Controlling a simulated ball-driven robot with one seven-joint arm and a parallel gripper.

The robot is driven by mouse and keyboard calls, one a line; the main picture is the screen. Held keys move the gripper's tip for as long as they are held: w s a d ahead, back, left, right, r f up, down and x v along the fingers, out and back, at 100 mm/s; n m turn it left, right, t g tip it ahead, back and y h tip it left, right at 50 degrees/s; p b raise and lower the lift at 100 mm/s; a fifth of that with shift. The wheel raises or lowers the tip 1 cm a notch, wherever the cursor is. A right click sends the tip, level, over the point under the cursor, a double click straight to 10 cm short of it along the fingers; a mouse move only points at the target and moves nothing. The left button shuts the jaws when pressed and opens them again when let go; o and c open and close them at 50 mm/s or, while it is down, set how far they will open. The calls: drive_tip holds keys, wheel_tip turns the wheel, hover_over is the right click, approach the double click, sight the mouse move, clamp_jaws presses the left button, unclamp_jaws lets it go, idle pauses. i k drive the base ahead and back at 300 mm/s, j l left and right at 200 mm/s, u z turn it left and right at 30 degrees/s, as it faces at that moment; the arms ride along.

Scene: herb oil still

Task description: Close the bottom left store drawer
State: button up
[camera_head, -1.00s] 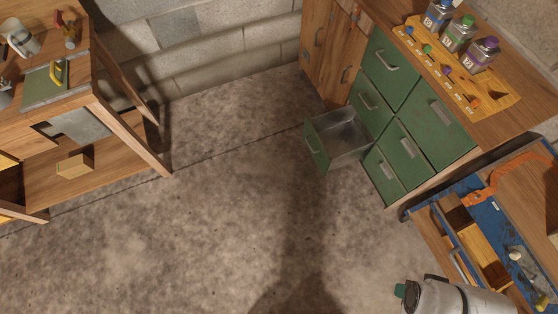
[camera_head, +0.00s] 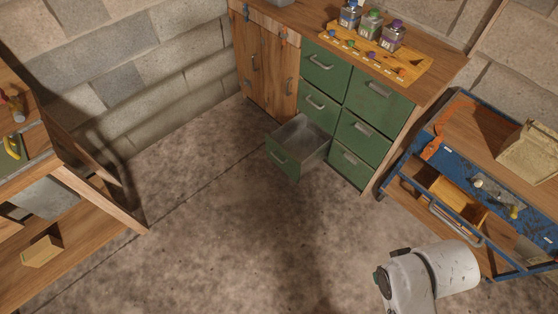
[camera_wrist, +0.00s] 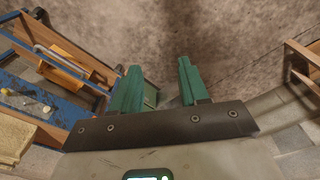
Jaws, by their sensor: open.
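The bottom left store drawer (camera_head: 284,163) is pulled out of the green drawer cabinet (camera_head: 335,128). The other green drawers look shut. My gripper (camera_wrist: 158,70) shows in the wrist view with its two green fingers apart and nothing between them. It points over the concrete floor. In the head view only a white part of my arm shows at the bottom right, apart from the drawer; the fingers are hidden there.
A blue workbench (camera_head: 437,150) with an open drawer stands right of the cabinet; it also shows in the wrist view (camera_wrist: 62,95). A wooden bench (camera_head: 70,240) stands at the left. Bottles (camera_head: 370,25) stand on the cabinet top. The floor before the drawer is clear.

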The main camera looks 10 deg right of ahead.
sight(299, 145)
drive_tip(key=i+j, duration=0.2)
drive_tip(key=i, duration=0.3)
drive_tip(key=i+j+z, duration=0.15)
drive_tip(key=i, duration=0.3)
drive_tip(key=i+j, duration=0.25)
drive_tip(key=i, duration=0.25)
drive_tip(key=z, duration=0.05)
